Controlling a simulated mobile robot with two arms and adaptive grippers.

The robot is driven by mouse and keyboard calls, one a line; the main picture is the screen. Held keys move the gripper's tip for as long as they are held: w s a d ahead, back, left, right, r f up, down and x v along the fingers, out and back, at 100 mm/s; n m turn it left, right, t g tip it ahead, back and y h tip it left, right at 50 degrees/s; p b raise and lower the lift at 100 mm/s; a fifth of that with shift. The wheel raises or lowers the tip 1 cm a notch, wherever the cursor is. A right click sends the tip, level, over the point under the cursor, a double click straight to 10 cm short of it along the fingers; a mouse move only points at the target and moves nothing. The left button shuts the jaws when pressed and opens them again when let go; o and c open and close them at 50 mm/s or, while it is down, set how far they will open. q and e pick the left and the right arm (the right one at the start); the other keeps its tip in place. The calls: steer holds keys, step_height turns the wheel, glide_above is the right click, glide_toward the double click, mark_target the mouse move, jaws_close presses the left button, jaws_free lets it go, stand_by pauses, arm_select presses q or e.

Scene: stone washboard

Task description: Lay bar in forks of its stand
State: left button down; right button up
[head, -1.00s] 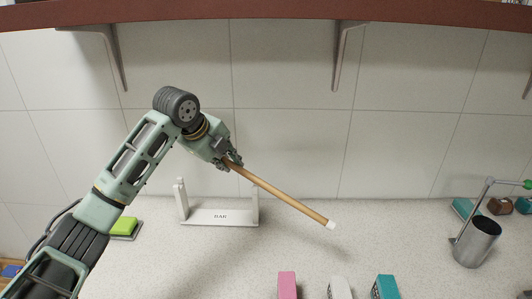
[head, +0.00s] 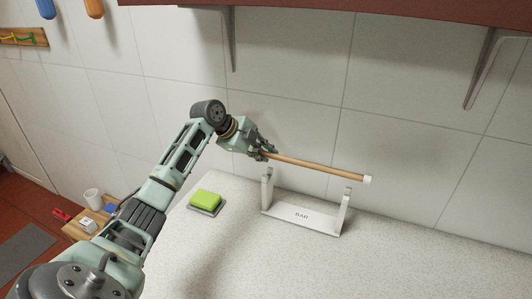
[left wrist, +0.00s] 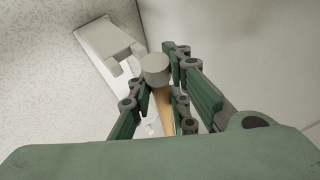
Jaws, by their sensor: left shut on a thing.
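The bar (head: 318,167) is a wooden rod with a white cap at its right end. My left gripper (head: 265,153) is shut on it near its left end and holds it in the air, sloping slightly down to the right. The white stand (head: 301,215), marked BAR, has an upright at each end and stands on the counter below the bar. In the head view the bar passes above both uprights and looks apart from them. In the left wrist view the bar's near end (left wrist: 156,69) lies between the fingers, with part of the stand (left wrist: 103,40) beyond. My right gripper is not in view.
A green sponge (head: 206,198) lies on a grey dish left of the stand. Shelf brackets (head: 480,70) hang from the shelf above on the tiled wall. The counter (head: 400,265) is clear right and in front of the stand.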

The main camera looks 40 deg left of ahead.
mark_target(269, 168)
arm_select(q)
steer(key=shift+a+f+b, duration=0.1)
steer(key=shift+f+b, duration=0.45)
steer(key=shift+f, duration=0.4)
steer(key=shift+f+b, duration=0.95)
steer(key=shift+f, duration=0.35)
